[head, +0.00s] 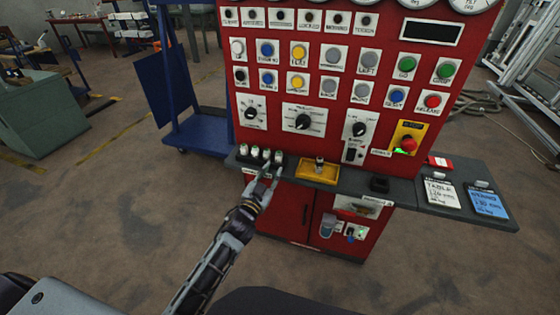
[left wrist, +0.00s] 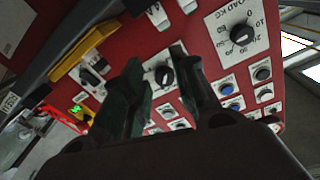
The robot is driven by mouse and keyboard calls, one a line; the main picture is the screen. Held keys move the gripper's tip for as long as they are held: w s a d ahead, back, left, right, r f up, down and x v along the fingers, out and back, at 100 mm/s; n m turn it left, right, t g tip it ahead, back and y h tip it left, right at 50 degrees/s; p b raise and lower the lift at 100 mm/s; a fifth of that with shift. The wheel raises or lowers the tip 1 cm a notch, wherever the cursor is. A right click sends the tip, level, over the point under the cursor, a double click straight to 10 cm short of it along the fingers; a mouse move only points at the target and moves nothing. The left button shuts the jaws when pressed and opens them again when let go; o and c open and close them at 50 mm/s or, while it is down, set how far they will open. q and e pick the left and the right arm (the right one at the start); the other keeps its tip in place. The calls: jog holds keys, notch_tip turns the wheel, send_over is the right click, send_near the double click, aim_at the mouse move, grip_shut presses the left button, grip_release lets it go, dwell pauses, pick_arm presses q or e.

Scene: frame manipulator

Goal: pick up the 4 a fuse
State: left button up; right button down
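Several small pale fuses (head: 255,153) stand upright in a row on the dark left end of the ledge, in front of the red panel. Their ratings are too small to read, so I cannot tell which is the 4 A one. My left gripper (head: 266,173) is just in front of the right end of this row. In the left wrist view its two dark fingers (left wrist: 165,80) are apart, with the panel showing between them and nothing held. I cannot tell whether a finger touches a fuse. My right gripper is not in view.
A yellow tray (head: 317,174) with a small upright item sits right of the fuses. The red panel (head: 280,65) with buttons and knobs rises behind. Two labelled cards (head: 441,195) lie on the ledge's right end. A blue cart (head: 195,132) stands at the left.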

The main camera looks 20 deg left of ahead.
aim_at(278, 155)
pick_arm(q)
jog(key=f+n, duration=0.1)
jog(key=n, duration=0.1)
jog(key=a+f+n+y, duration=0.1)
jog(key=n, duration=0.1)
jog(key=shift+a+g, duration=0.3)
jog(key=shift+g, duration=0.1)
jog(key=shift+w, duration=0.1)
jog(key=shift+w, duration=0.1)
jog(key=shift+w+d+f, duration=0.1)
jog(key=shift+w, duration=4.05)
jog(key=shift+w, duration=0.15)
